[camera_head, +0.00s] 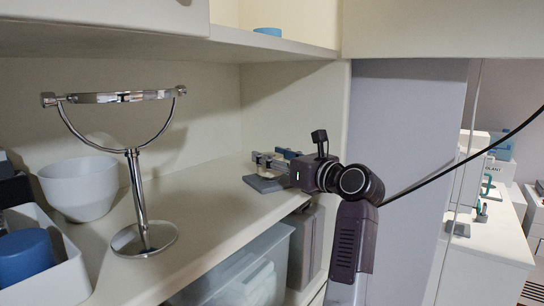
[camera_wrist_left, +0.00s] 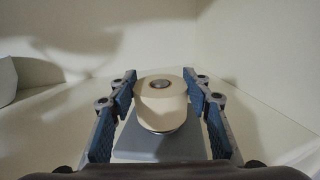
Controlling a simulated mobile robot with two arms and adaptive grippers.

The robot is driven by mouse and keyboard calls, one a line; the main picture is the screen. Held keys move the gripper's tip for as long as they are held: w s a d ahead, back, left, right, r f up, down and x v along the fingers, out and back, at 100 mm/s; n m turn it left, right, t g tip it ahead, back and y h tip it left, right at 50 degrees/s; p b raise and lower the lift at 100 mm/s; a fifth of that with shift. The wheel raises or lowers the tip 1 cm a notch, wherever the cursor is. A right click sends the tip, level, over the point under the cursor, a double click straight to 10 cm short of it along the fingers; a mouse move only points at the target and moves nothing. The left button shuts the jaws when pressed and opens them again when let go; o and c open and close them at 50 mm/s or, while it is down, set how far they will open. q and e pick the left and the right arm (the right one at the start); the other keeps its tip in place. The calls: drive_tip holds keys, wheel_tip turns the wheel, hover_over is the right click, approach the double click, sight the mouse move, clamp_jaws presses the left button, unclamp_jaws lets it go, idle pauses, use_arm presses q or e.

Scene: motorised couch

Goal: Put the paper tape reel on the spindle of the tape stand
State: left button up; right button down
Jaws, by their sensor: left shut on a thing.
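The cream paper tape reel (camera_wrist_left: 160,108) sits upright between the fingers of my left gripper (camera_wrist_left: 160,86) in the left wrist view. The round metal top of the spindle (camera_wrist_left: 160,84) shows in the reel's centre hole, so the reel appears to be around it. The blue-grey base of the tape stand (camera_wrist_left: 158,146) lies below, with a metal rim just under the reel. In the head view my left gripper (camera_head: 268,163) is shut on the reel, above the stand's base (camera_head: 265,184) at the counter's far end. The reel is mostly hidden there. My right gripper is not in view.
A round chrome mirror on a stand (camera_head: 142,205), a white bowl (camera_head: 83,190) and a white tray (camera_head: 70,262) with a blue object (camera_head: 25,257) stand on the counter at left. A shelf overhangs it. A clear plastic bin (camera_head: 235,275) is below. The mid-counter is clear.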

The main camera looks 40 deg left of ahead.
use_arm(q)
drive_tip(key=shift+f+b, duration=0.45)
drive_tip(key=shift+f, duration=0.2)
drive_tip(key=o, duration=1.2)
drive_tip(key=shift+r, duration=0.1)
drive_tip(key=shift+o, duration=0.2)
drive_tip(key=shift+d, duration=0.1)
drive_tip(key=shift+d, duration=0.3)
drive_tip(key=d, duration=0.3)
drive_tip(key=s+d, duration=0.1)
drive_tip(key=d, duration=0.2)
drive_tip(key=shift+s+d, duration=0.15)
drive_tip(key=shift+d, duration=0.15)
